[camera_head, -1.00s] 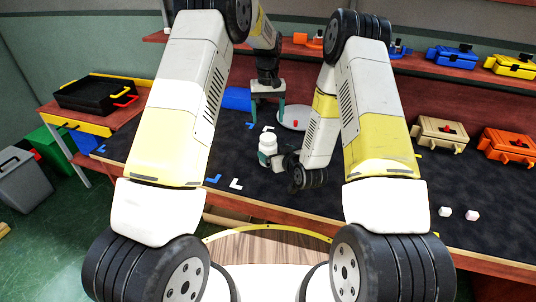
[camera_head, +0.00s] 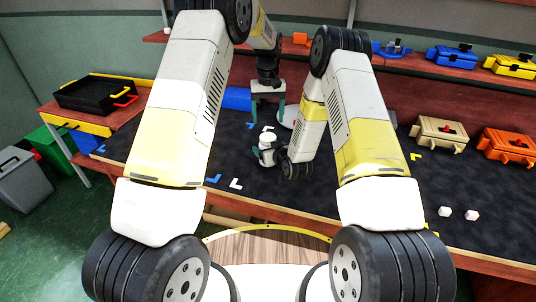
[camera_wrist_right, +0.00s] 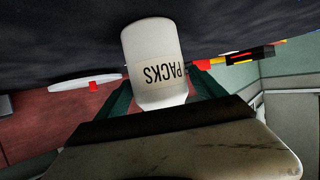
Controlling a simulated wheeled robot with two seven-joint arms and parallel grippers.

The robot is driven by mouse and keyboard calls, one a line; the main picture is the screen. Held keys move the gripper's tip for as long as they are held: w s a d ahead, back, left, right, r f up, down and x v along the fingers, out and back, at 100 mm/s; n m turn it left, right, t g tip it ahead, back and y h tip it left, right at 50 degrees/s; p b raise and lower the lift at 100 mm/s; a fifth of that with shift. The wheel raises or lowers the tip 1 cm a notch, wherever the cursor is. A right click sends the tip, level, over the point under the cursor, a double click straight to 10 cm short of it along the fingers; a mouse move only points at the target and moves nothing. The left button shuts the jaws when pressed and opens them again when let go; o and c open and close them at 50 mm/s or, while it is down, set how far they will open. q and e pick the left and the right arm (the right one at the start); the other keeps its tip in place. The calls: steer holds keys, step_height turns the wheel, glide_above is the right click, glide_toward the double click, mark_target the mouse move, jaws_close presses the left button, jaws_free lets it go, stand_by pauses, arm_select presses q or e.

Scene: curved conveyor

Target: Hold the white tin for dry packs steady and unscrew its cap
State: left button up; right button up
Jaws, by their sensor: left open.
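The white tin (camera_head: 267,138) stands upright on the dark mat in the head view, partly covered by my right gripper. In the right wrist view the tin (camera_wrist_right: 152,55) appears upside down, with "PACKS" on its label; its cap end is mostly hidden behind my gripper body. My right gripper (camera_head: 267,153) has its green fingers on both sides of the tin; I cannot tell whether they press on it. My left gripper (camera_head: 267,108) is open and empty, pointing down behind and above the tin.
A round white plate (camera_wrist_right: 85,82) with a red knob lies behind the tin. A blue box (camera_head: 237,98) is left of my left gripper. The mat's front right is mostly clear.

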mark_target(268, 136)
jaws_close()
arm_select(q)
steer(key=m, duration=1.4)
steer(key=shift+f, duration=0.1)
steer(key=m, duration=1.2)
steer(key=shift+m, duration=0.3)
steer(key=shift+f+m, duration=0.3)
steer(key=shift+f, duration=3.6)
